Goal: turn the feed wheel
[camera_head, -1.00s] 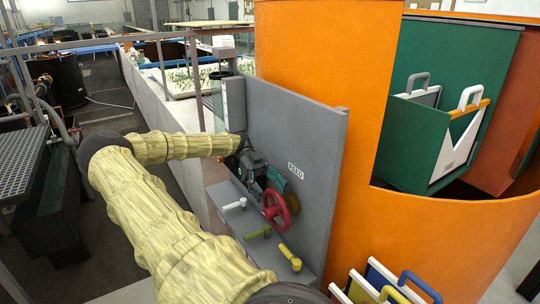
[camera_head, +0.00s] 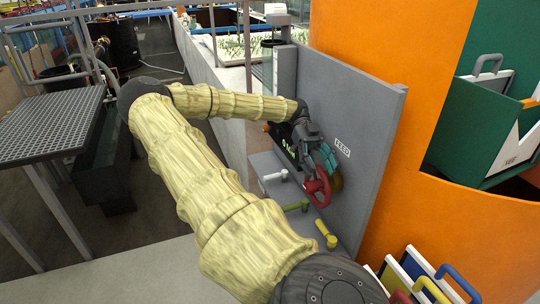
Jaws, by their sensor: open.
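The red feed wheel (camera_head: 317,190) stands on the grey panel (camera_head: 365,110), below the white FEED label (camera_head: 342,147). My gripper (camera_head: 324,168), dark with teal fingers, is at the upper part of the wheel and overlaps it in the picture. The jaws are open. I cannot tell whether the fingers touch the rim. The gripper hides part of the wheel's upper side and the panel behind it.
Below the wheel, a grey ledge carries a white handle (camera_head: 273,176), an olive handle (camera_head: 294,206) and a yellow handle (camera_head: 326,234). A large orange curved wall (camera_head: 410,150) stands right of the panel. A grated platform (camera_head: 50,122) is at the left.

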